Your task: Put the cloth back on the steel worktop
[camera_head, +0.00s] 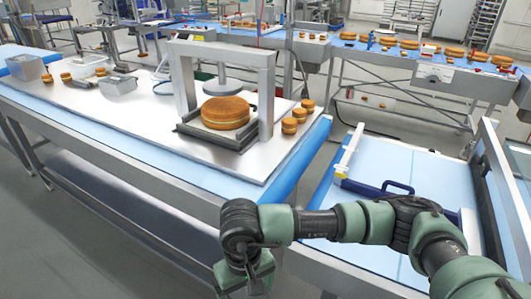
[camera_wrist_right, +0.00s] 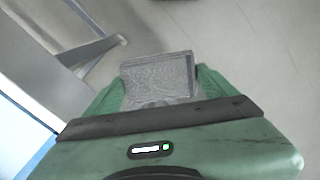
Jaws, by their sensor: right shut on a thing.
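My right gripper (camera_wrist_right: 158,97) is shut on a grey, textured, folded piece that looks like the cloth (camera_wrist_right: 160,70). In the right wrist view it sits between the green fingers, with bare floor beyond it. In the head view my right gripper (camera_head: 246,284) points down in front of the bench, beyond its near edge, at the bottom of the picture; the cloth is not visible there. The steel worktop (camera_head: 110,118) lies to the left and behind it. My left gripper is not in view.
A press frame (camera_head: 268,95) with a round cake (camera_head: 226,112) stands on the worktop, small cakes (camera_head: 289,126) to its right. The worktop's front left is clear. A blue-handled tool (camera_head: 375,190) lies on the right bench.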

